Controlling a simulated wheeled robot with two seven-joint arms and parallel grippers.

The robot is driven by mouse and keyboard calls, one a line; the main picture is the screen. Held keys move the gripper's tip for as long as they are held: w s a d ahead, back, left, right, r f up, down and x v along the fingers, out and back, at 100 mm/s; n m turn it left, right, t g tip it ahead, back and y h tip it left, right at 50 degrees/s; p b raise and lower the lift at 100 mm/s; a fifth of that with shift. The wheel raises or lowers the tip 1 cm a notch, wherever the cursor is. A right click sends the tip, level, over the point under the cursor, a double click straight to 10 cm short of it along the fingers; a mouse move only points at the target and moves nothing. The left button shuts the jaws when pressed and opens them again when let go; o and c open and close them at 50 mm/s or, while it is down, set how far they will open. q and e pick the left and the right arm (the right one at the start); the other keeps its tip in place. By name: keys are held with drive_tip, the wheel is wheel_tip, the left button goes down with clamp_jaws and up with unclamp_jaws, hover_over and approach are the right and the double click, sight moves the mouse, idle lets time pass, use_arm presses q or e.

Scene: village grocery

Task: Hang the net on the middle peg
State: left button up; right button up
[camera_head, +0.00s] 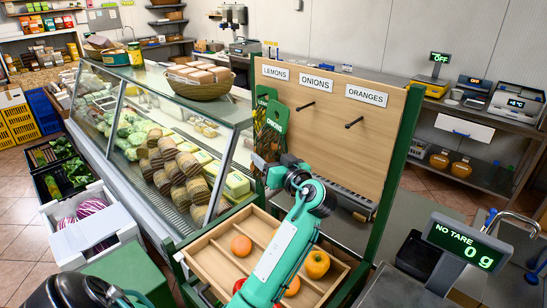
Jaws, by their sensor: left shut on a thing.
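The wooden peg board (345,145) carries the signs LEMONS (275,72), ONIONS (316,82) and ORANGES (366,96). The middle peg (305,106) sticks out bare below ONIONS, and the right peg (354,123) is bare below ORANGES. The left peg is hidden. My left gripper (268,166) is shut on the net, whose green header card (277,116) stands upright in front of the board's left part, left of the middle peg. My right gripper is out of view.
A wooden crate (205,262) with several fruits lies below the board, under my arm. The glass display counter (160,100) stands close on the left, with a basket (200,88) on top. A scale display (465,243) stands at the lower right.

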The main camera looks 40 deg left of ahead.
use_arm(q)
drive_tip(key=shift+w, duration=0.6)
drive_tip(key=w+f+b, duration=0.1)
drive_tip(key=w+b, duration=0.1)
drive_tip(key=w, duration=0.8)
drive_tip(key=shift+d+f, duration=0.2)
drive_tip(key=shift+d, duration=0.25)
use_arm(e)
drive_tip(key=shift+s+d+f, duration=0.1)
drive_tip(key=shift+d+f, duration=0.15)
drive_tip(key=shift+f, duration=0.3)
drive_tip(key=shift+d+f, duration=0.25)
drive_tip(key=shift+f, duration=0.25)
use_arm(q)
drive_tip(key=o, duration=1.6)
drive_tip(key=shift+s, duration=0.1)
drive_tip(key=shift+o, duration=0.2)
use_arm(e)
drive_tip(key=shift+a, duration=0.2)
